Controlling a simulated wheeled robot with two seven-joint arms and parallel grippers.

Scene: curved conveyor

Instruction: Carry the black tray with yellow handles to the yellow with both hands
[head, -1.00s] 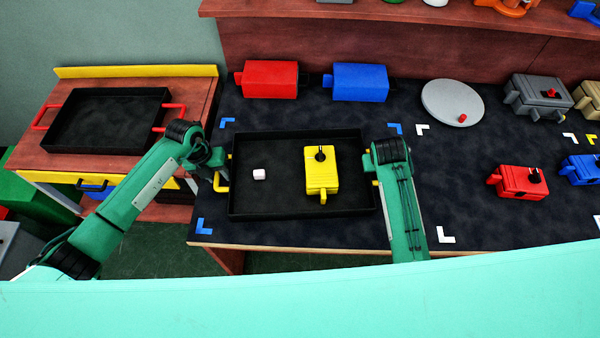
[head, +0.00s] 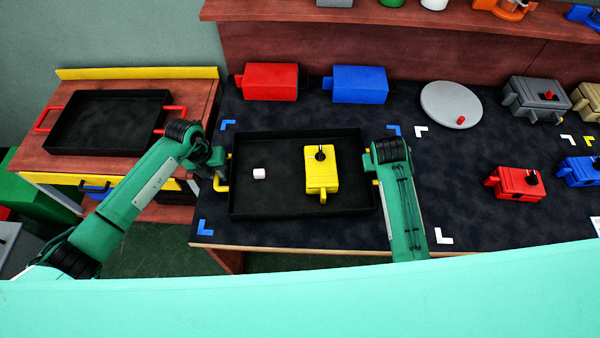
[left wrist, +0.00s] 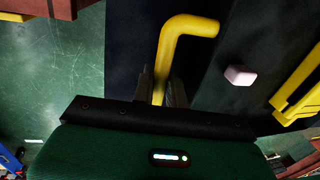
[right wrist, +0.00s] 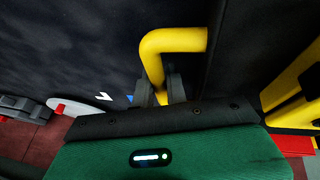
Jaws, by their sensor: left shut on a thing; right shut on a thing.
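The black tray (head: 285,195) with yellow handles lies on the dark table in the head view, between my two arms. It holds a small pale pink block (head: 259,173) and a yellow box-shaped part (head: 321,172) with a black knob. My left gripper (head: 218,180) is shut on the tray's left yellow handle, which shows in the left wrist view (left wrist: 187,25). My right gripper (head: 374,178) is at the tray's right side. In the right wrist view it is shut on the right yellow handle (right wrist: 170,42). The right fingertips are mostly hidden in the head view.
A second black tray with red handles (head: 110,148) stands on the wooden side table with a yellow back edge (head: 135,72). Red (head: 270,82) and blue (head: 360,84) boxes stand behind my tray. A grey disc (head: 451,104) and several coloured parts lie to the right. Blue and white corner marks lie around.

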